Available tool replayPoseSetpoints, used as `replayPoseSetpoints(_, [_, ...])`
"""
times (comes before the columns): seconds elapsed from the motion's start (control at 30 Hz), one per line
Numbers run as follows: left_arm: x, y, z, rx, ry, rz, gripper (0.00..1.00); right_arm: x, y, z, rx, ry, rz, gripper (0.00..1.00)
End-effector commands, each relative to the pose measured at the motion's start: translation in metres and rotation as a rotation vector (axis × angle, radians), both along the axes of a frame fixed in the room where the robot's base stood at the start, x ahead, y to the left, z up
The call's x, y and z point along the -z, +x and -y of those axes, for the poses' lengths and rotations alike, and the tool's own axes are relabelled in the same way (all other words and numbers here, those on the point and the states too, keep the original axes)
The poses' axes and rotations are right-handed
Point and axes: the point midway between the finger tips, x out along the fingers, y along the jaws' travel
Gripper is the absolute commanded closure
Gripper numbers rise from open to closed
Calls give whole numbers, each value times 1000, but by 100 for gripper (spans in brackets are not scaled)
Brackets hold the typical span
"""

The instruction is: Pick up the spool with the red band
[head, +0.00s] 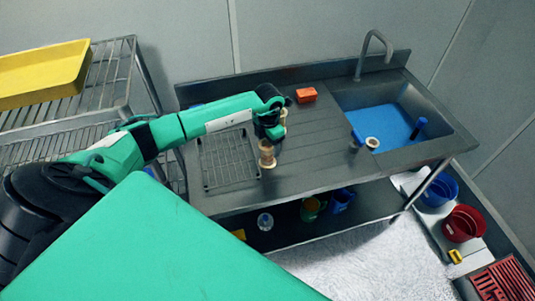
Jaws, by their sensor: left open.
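A wooden spool (267,157) stands on the drainboard, just right of the wire rack. It has a pale rim and a brownish-red middle, though it is too small to be sure of its band colour. My left gripper (269,137) is open and points down right above this spool, hiding part of its top. A second tan piece (284,118) shows partly behind the gripper; I cannot tell what it is. Another pale spool-like piece (372,143) lies at the sink's near left edge. My right gripper is not in view.
A wire rack (228,160) lies left of the spool, and an orange block (306,95) sits behind. The sink (395,115) has a blue bottom and a tall faucet (372,45). The drainboard (320,150) right of the spool is clear. Cups stand on the shelf below.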

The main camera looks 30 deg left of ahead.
Motion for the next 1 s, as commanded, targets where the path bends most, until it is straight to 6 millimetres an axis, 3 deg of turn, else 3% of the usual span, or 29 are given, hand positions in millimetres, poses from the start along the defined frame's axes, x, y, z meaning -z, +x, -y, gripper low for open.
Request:
replayPoseSetpoints(0.2, [38, -1, 0, 1, -2, -2, 34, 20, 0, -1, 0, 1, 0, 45])
replayPoseSetpoints(0.47, [40, 0, -1, 1, -1, 0, 34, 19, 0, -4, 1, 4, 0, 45])
replayPoseSetpoints(0.7, [39, 0, -1, 1, -1, 1, 73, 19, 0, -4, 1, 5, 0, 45])
replayPoseSetpoints(1.0, [32, 2, -4, -1, 0, 1, 73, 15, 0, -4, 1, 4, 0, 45])
